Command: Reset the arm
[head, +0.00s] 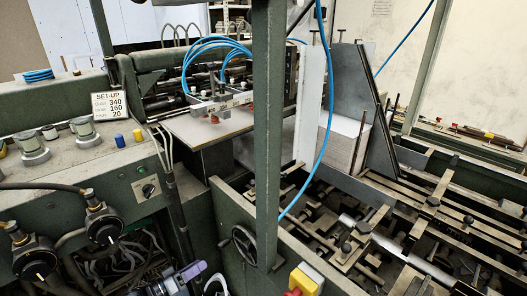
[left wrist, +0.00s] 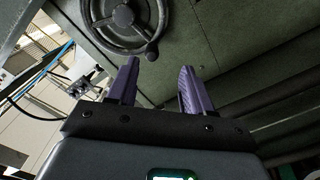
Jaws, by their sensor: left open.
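My left gripper (head: 182,278) shows at the bottom of the head view, low in front of the green machine frame (head: 228,215). In the left wrist view its two purple fingers (left wrist: 157,88) are apart with nothing between them. Beyond the fingertips is a dark green machine panel (left wrist: 215,40) with a round handwheel (left wrist: 135,20). The fingers are apart from the handwheel as far as I can tell. My right gripper is in neither view.
The control panel (head: 75,160) with knobs and gauges stands at the left. A green upright post (head: 268,130) rises in the middle. A yellow and red switch box (head: 306,280) sits at the bottom. Blue hoses (head: 329,120) hang over the feeder, and metal bars (head: 420,215) fill the right.

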